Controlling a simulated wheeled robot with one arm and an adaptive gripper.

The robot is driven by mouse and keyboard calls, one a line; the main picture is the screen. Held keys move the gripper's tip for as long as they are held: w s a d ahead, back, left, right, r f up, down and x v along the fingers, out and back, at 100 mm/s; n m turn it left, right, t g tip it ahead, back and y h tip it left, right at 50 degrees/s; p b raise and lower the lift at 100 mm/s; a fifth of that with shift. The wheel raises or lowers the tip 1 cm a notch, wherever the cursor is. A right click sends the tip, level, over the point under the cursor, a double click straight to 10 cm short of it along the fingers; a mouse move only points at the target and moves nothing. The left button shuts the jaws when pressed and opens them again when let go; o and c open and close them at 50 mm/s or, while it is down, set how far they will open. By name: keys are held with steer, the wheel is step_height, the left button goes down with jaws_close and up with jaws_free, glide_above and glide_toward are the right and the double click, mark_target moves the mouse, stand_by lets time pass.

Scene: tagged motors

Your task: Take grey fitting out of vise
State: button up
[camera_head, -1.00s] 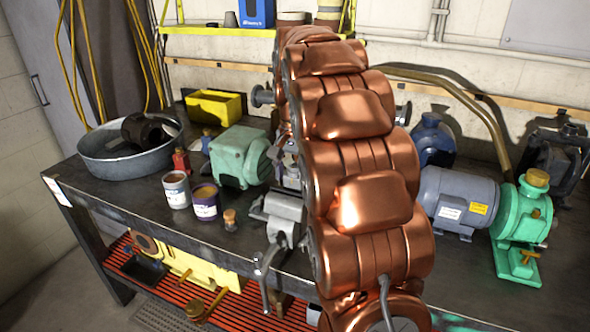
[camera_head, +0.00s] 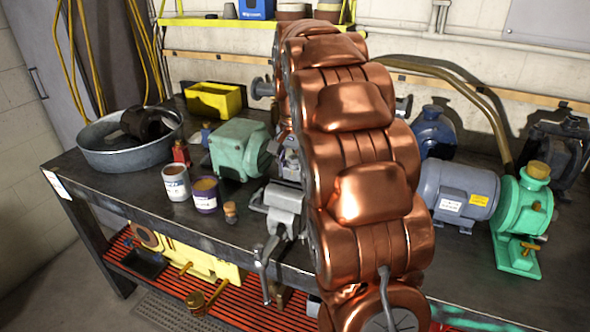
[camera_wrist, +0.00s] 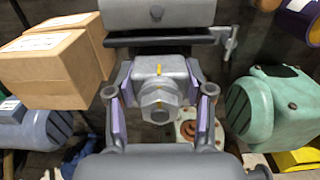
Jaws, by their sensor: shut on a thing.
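The grey fitting (camera_wrist: 160,88), a block with a hex nut and yellow marks on it, sits between the two fingers of my gripper (camera_wrist: 159,96) in the wrist view. The fingers, with purple inner pads, are shut on its sides. The grey vise (camera_wrist: 157,13) is just beyond it, with a dark jaw bar (camera_wrist: 150,41) beside the fitting. I cannot tell whether the fitting is clear of the jaws. In the head view the vise (camera_head: 281,199) stands at the bench's front edge, and my copper arm hides much of the area behind it.
In the wrist view, cardboard boxes (camera_wrist: 45,62) are close on the left and a green motor (camera_wrist: 262,108) is on the right. In the head view, two cans (camera_head: 205,194), a small corked jar (camera_head: 230,212) and a metal tub (camera_head: 97,157) stand left on the bench (camera_head: 130,195).

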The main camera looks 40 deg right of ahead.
steer(key=shift+c, duration=0.9)
steer(key=shift+s+a+r, duration=0.1)
steer(key=shift+a+r, duration=0.05)
steer(key=shift+a, duration=0.05)
steer(key=shift+r, duration=0.1)
steer(key=shift+r+p, duration=1.75)
steer(key=shift+r, duration=3.15)
